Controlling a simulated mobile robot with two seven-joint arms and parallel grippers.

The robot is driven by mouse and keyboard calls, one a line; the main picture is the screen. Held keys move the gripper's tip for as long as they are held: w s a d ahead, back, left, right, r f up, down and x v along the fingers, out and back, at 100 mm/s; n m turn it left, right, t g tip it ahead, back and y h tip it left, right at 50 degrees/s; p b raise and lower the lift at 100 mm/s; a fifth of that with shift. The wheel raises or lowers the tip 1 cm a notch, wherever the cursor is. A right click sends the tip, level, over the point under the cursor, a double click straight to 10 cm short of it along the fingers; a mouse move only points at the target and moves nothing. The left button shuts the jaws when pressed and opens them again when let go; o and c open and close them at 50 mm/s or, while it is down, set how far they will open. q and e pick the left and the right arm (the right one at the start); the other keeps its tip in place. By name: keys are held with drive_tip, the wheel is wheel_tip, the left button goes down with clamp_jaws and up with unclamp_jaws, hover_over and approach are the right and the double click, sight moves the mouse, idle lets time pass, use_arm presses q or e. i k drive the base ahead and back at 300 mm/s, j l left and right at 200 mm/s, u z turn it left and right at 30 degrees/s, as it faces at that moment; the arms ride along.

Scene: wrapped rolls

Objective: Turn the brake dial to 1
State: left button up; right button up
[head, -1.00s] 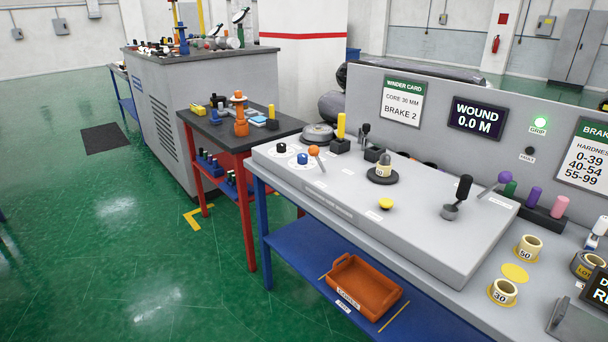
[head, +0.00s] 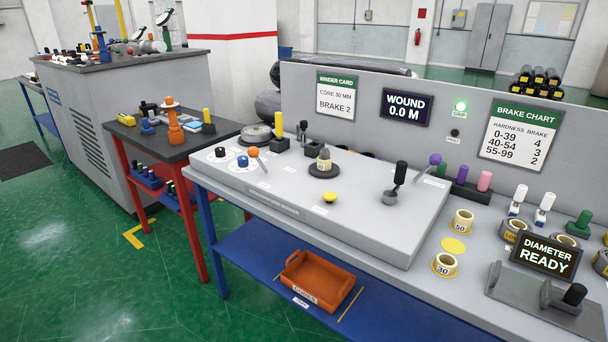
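Two small dials on white discs sit at the left end of the grey winder panel (head: 320,210) in the head view: one with a black knob (head: 220,153) and one with a blue knob (head: 242,161). Their markings are too small to read, so I cannot tell which is the brake dial or where either points. The winder card (head: 336,97) reads core 30 mm, brake 2. The brake chart (head: 520,135) lists hardness 0-39, 40-54 and 55-99 against brake 4, 3 and 2. Neither of my grippers is in view.
A black-handled lever (head: 400,173) is farther right. A red-legged side table (head: 150,140) with tools adjoins the left end. An orange tray (head: 318,280) lies on the blue lower shelf. Green floor is open at front left.

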sight(219, 152)
drive_tip(key=i+j+u, duration=0.1)
drive_tip(key=i+j, duration=0.3)
drive_tip(key=j, duration=0.2)
drive_tip(key=i+j+u, duration=0.1)
drive_tip(key=i+j, duration=0.35)
drive_tip(key=j, duration=0.15)
drive_tip(key=i+j+u, duration=0.1)
drive_tip(key=i+j, duration=0.35)
drive_tip(key=j, duration=0.1)
